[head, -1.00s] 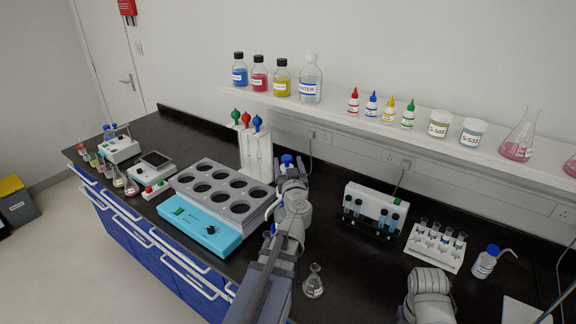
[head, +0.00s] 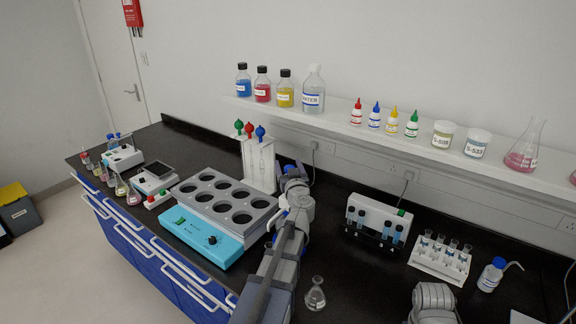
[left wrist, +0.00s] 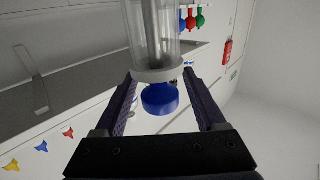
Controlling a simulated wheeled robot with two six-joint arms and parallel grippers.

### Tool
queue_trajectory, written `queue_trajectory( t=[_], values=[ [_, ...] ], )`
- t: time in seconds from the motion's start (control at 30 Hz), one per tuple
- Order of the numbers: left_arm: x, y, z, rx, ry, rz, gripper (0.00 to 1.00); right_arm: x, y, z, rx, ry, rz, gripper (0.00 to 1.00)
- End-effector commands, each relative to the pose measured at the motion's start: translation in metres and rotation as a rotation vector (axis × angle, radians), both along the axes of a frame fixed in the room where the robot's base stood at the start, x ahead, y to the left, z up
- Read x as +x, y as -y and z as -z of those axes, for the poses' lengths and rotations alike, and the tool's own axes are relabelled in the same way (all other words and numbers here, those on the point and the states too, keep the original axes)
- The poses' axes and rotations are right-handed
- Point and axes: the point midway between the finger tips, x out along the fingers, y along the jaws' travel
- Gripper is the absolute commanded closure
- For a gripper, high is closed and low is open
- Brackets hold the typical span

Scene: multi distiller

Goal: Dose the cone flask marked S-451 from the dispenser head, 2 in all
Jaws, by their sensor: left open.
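My left gripper (head: 290,170) is at the middle of the bench, seen from behind its arm. In the left wrist view my left gripper (left wrist: 160,82) is open, with a blue cap (left wrist: 160,98) under a white collar and clear cylinder (left wrist: 152,35) between its fingers. This looks like the dispenser head; I cannot tell whether the fingers touch it. The blue part shows small in the head view (head: 289,168). A small clear conical flask (head: 315,295) stands on the bench in front; its label is unreadable, so I cannot tell if it is S-451. My right gripper is not in view.
A block with round wells (head: 262,204) stands left of my left arm, and a rack with coloured bulbs (head: 247,165) behind it. Vial racks (head: 378,225) (head: 441,262) and a wash bottle (head: 490,275) stand right. More flasks (head: 133,197) stand far left. A bottle shelf (head: 390,140) runs above.

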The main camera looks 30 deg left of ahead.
Motion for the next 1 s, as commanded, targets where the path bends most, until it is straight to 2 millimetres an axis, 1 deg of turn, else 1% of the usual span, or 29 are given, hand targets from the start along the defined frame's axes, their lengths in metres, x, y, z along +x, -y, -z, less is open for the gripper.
queue_trajectory(
  t=[0.03,0.1,0.3,0.33,0.9,0.97,1.0],
  values=[
    [0.0048,-0.0033,0.0,0.0,0.0,0.0,0.28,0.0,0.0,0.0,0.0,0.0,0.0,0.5],
    [0.0061,-0.0047,0.0,0.0,0.0,0.001,0.28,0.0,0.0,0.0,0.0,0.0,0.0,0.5],
    [0.0052,-0.0045,0.0,0.0,0.0,0.001,0.28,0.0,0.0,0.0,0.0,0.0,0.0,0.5],
    [0.0052,-0.0045,0.0,0.0,0.0,0.001,0.3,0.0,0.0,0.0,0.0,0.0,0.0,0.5],
    [0.005,-0.0044,0.0,0.0,0.0,0.0,0.94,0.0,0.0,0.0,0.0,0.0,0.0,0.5],
    [0.005,-0.0044,0.0,0.0,0.0,0.0,1.0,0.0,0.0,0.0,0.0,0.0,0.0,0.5],
    [0.005,-0.0044,0.0,0.0,0.0,0.0,1.0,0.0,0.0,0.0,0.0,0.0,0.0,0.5]
  ],
)
